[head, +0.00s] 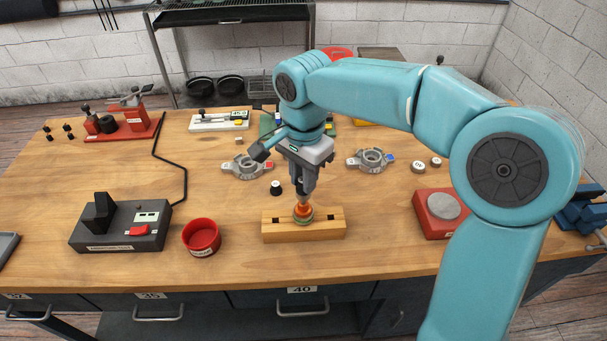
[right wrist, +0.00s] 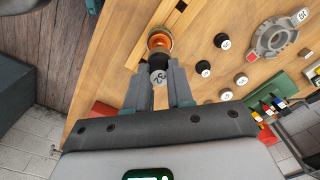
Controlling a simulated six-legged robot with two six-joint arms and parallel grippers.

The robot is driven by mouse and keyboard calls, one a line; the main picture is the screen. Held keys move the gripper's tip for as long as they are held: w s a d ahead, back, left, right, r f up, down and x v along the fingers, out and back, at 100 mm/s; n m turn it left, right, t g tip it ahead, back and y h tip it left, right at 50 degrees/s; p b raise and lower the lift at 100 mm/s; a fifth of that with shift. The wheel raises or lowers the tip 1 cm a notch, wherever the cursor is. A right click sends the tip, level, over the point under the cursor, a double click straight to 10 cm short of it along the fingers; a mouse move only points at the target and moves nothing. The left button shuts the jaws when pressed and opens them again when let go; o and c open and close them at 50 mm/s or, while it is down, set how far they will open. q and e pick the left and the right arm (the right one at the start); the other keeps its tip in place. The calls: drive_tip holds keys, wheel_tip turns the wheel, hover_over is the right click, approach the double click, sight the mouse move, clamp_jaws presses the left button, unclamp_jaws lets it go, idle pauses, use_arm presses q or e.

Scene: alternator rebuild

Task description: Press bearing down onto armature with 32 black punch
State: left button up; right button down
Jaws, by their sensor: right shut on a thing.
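My right gripper (head: 303,188) points down over the armature and is shut on the black 32 punch; the punch's numbered face (right wrist: 158,77) shows between the fingers (right wrist: 160,72) in the right wrist view. The copper-orange armature (head: 303,211) stands upright in the wooden block (head: 275,228) near the table's front; it also shows just beyond the punch in the right wrist view (right wrist: 160,41). The punch is right above the armature's top, and I cannot tell whether they touch. The bearing cannot be made out there, as the gripper and punch cover that spot. My left gripper is not in view.
A black punch (head: 276,188) stands behind the block. A red bowl (head: 201,237) and a dark tester (head: 120,226) are to the left. Grey housings (head: 246,167) (head: 371,160) lie behind. A red base with a grey disc (head: 440,208) is at right.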

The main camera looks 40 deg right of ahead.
drive_tip(key=shift+f, duration=0.85)
idle(2.9)
drive_tip(key=shift+r, duration=0.15)
drive_tip(key=shift+w+r+p, duration=0.1)
drive_tip(key=shift+r+p, duration=0.5)
drive_tip(key=shift+r, duration=0.2)
drive_tip(key=shift+r+p, duration=0.45)
drive_tip(key=shift+r, duration=0.15)
drive_tip(key=shift+r+p, duration=0.75)
drive_tip(key=shift+r, duration=0.05)
drive_tip(key=shift+r+p, duration=0.65)
drive_tip(key=shift+r, duration=0.15)
